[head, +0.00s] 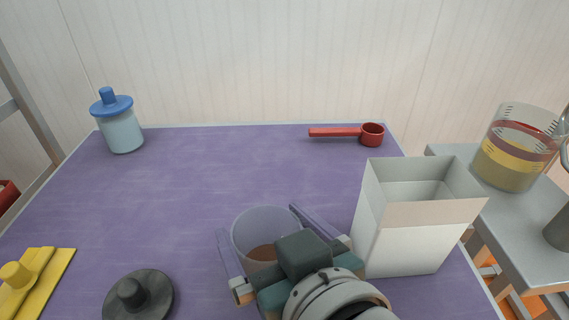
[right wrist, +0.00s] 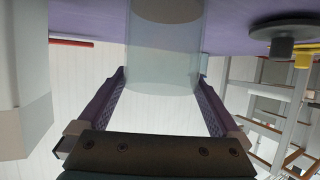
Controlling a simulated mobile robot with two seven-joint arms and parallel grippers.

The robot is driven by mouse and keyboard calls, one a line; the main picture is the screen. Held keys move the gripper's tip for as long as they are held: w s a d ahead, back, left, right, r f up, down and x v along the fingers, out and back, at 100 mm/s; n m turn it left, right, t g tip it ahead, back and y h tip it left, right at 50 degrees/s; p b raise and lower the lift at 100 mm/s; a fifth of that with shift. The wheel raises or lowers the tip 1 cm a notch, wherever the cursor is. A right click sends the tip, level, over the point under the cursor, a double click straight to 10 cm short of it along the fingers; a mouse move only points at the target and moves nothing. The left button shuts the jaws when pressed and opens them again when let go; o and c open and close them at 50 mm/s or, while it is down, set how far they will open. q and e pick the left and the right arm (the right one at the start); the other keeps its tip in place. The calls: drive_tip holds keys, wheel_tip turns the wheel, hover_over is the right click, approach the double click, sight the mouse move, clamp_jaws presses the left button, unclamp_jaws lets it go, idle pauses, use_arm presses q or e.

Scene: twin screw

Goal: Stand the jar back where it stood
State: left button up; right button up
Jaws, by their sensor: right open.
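A clear open jar (head: 262,228) with a little brown content stands upright on the purple table at the front middle. It also shows in the right wrist view (right wrist: 163,60), where the picture is upside down. My right gripper (head: 265,225) is open, with one finger on each side of the jar. Small gaps seem to show between the fingers and the glass. A dark grey round lid with a knob (head: 138,294) lies on the table to the left of the jar. My left gripper is not in view.
A tall white open box (head: 405,240) stands close to the right of my gripper. A blue-lidded jar (head: 121,130) stands back left, a red scoop (head: 371,134) lies at the back, and a yellow item (head: 38,275) lies front left. The table's middle left is clear.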

drive_tip(key=p+v, duration=0.1)
drive_tip(key=v, duration=0.8)
drive_tip(key=s+d+f+m+g+h, duration=0.1)
drive_tip(key=s+d+g, duration=0.3)
drive_tip(key=d, duration=0.4)
drive_tip(key=s+d+f+m+g+h, duration=0.1)
drive_tip(key=s+d+g+h, duration=0.3)
drive_tip(key=d, duration=0.4)
drive_tip(key=shift+s+g, duration=0.5)
drive_tip(key=shift+s, duration=0.55)
drive_tip(key=shift+r, duration=0.15)
